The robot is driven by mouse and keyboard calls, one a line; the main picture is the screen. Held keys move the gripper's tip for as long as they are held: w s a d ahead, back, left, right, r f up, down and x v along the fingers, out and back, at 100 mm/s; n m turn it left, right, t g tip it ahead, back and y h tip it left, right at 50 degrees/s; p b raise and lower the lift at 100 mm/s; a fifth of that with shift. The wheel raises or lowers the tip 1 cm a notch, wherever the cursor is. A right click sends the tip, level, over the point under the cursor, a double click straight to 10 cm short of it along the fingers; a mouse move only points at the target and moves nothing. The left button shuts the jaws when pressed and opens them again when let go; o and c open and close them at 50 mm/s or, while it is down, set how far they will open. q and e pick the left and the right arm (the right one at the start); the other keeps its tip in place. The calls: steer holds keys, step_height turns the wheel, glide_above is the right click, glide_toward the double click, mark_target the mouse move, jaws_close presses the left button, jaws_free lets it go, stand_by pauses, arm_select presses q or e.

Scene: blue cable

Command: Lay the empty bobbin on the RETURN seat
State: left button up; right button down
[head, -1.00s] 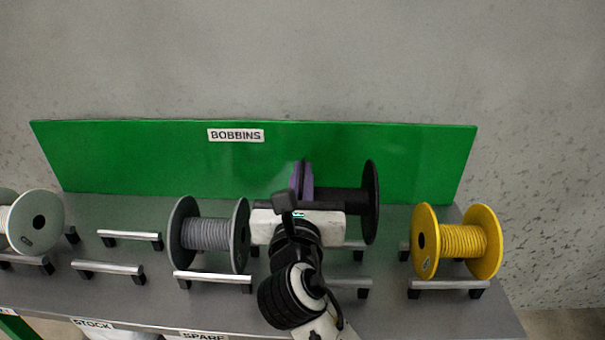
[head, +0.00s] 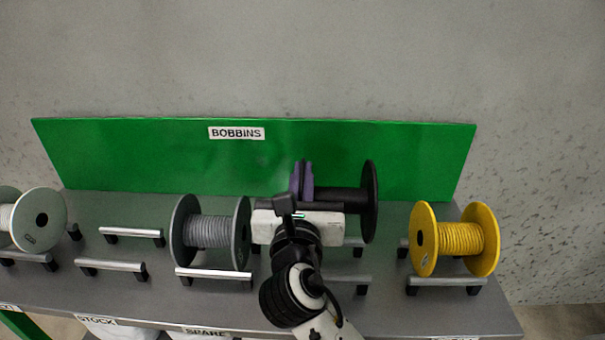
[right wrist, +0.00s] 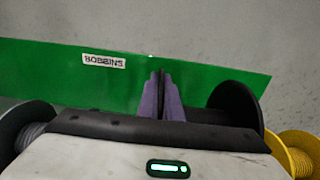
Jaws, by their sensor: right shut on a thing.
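The empty bobbin (head: 370,201) is black, with a bare core and two round flanges. My right gripper (head: 301,181) has purple fingers shut on its left flange, seen edge-on. The bobbin is held level in front of the green board, above the back of the shelf. The right wrist view shows the purple fingers (right wrist: 161,101) on the flange and the bobbin's other flange (right wrist: 237,104) to the right. A pair of rails, front rail (head: 350,280), lies below the bobbin, partly hidden by my arm. No RETURN label is readable. My left gripper is out of view.
A grey bobbin (head: 208,232) sits on rails left of my arm, a yellow bobbin (head: 459,239) on rails to the right. A white bobbin (head: 40,219) is at far left. An empty rail pair (head: 112,265) stands above the STOCK label. The green board (head: 150,165) closes the back.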

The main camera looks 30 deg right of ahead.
steer(key=shift+f+b, duration=1.9)
steer(key=shift+f, duration=2.3)
steer(key=shift+r+p, duration=0.1)
steer(key=shift+p, duration=0.5)
steer(key=shift+f+b, duration=0.3)
steer(key=shift+f, duration=0.5)
steer(key=c, duration=1.9)
jaws_free()
steer(key=shift+o, duration=0.2)
